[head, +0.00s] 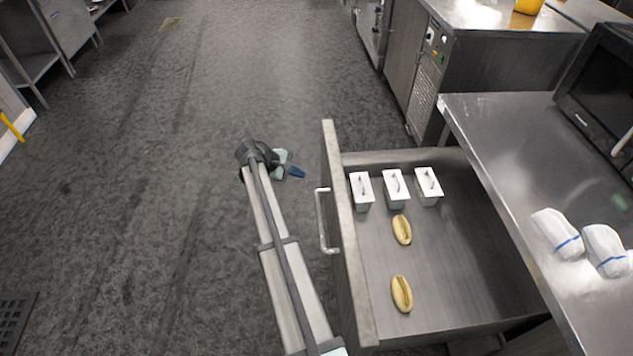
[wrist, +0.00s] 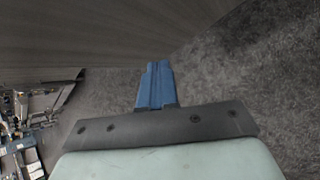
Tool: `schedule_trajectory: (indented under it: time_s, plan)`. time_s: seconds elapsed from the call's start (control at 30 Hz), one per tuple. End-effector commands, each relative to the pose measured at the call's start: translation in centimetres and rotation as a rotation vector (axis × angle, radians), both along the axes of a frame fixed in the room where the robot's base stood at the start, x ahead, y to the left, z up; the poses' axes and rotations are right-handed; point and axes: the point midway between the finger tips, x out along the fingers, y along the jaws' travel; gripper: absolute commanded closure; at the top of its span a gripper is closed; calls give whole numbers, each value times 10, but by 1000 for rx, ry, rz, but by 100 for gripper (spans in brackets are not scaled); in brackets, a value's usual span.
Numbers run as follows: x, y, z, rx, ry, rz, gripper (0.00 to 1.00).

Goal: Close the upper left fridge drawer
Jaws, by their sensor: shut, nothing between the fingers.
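The fridge drawer (head: 455,285) is pulled out from under the steel counter in the head view. Its front panel (head: 346,240) faces left and carries a bar handle (head: 322,220). My gripper (head: 299,172) is left of the panel, beyond the handle, and apart from the handle. In the wrist view its blue fingers (wrist: 156,85) are together with nothing between them. A grey-brown flat surface, which looks like the drawer front (wrist: 90,35), fills the upper left there. I cannot tell whether the fingertips touch it.
Inside the drawer are several white-lidded containers (head: 396,188) and two buns (head: 401,229). The steel counter (head: 500,130) at right bears two folded cloths (head: 557,234) and a microwave (head: 600,95). The dark floor (head: 150,200) to the left is open.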

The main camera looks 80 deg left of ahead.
Motion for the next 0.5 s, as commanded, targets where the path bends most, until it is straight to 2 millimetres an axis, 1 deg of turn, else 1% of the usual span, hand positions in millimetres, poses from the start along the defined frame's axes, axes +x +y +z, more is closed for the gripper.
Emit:
schedule_trajectory:
  time_s: [0.03,0.2,0.33,0.4,0.5]
  plan:
    - [-8,1,-9,-83,-107,34,100]
    - [-31,-12,-16,-344,-448,96,100]
    - [-53,-22,-16,-494,-643,97,100]
    - [-63,-27,-15,-549,-718,90,100]
    - [-74,-31,-14,-602,-787,77,100]
